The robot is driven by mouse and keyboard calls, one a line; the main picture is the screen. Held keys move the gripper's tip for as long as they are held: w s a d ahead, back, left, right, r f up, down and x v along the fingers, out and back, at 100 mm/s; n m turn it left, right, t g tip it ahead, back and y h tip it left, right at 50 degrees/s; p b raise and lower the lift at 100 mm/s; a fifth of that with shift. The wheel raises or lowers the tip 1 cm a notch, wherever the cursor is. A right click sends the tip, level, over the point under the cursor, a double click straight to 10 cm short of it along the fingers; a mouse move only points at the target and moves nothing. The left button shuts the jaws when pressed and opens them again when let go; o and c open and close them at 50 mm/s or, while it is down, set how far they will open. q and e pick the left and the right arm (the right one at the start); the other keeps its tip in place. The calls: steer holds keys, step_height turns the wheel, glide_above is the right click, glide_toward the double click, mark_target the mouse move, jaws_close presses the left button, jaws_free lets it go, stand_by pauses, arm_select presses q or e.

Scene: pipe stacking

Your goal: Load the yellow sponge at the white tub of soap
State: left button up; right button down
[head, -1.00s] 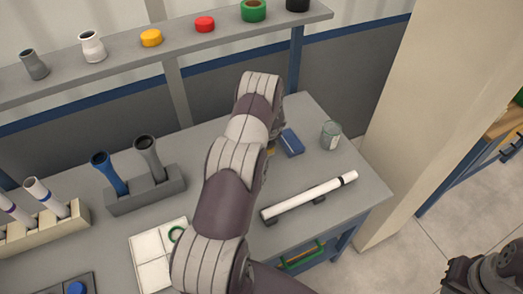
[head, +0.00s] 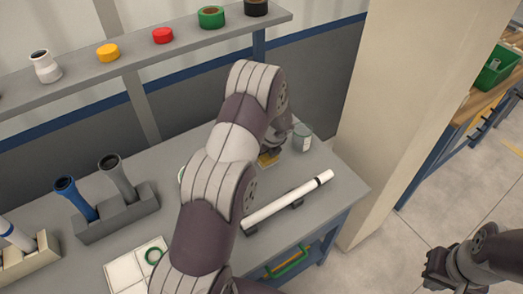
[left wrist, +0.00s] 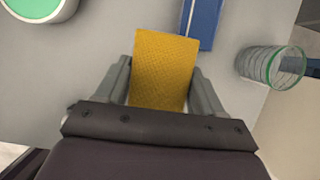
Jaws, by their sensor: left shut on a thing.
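My left gripper (left wrist: 165,75) is shut on the yellow sponge (left wrist: 165,58), which sticks out beyond the fingers in the left wrist view. In the head view the sponge (head: 268,161) shows below my left gripper (head: 276,147), near the back right of the table. The white tub of soap (left wrist: 68,14), green inside, is at the top left of the left wrist view, apart from the sponge and cut by the frame. In the head view my arm hides most of the tub. My right gripper (head: 440,270) is off the table at lower right; its jaw opening is unclear.
A blue block (left wrist: 205,18) lies just beyond the sponge. A glass jar (head: 302,138) stands right of my left gripper. Pipe holders (head: 120,215) stand at left; a shelf (head: 135,60) runs behind.

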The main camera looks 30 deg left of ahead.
arm_select(q)
steer(key=s+a+p, duration=0.1)
steer(key=s+a, duration=0.3)
steer(key=a, duration=0.2)
steer(key=s+a+p, duration=0.1)
steer(key=s+a, duration=0.4)
steer(key=a, duration=0.1)
steer(key=s+a+p, duration=0.1)
steer(key=s+a, duration=0.3)
steer(key=a, duration=0.2)
steer(key=shift+s+a, duration=0.25)
steer(key=shift+s, duration=0.1)
step_height(320, 180, down, 6)
steer(key=b, duration=0.5)
steer(key=shift+r, duration=0.2)
steer(key=shift+r, duration=0.1)
steer(key=shift+f+b, duration=0.55)
steer(key=shift+b, duration=0.05)
steer(key=shift+r, duration=0.1)
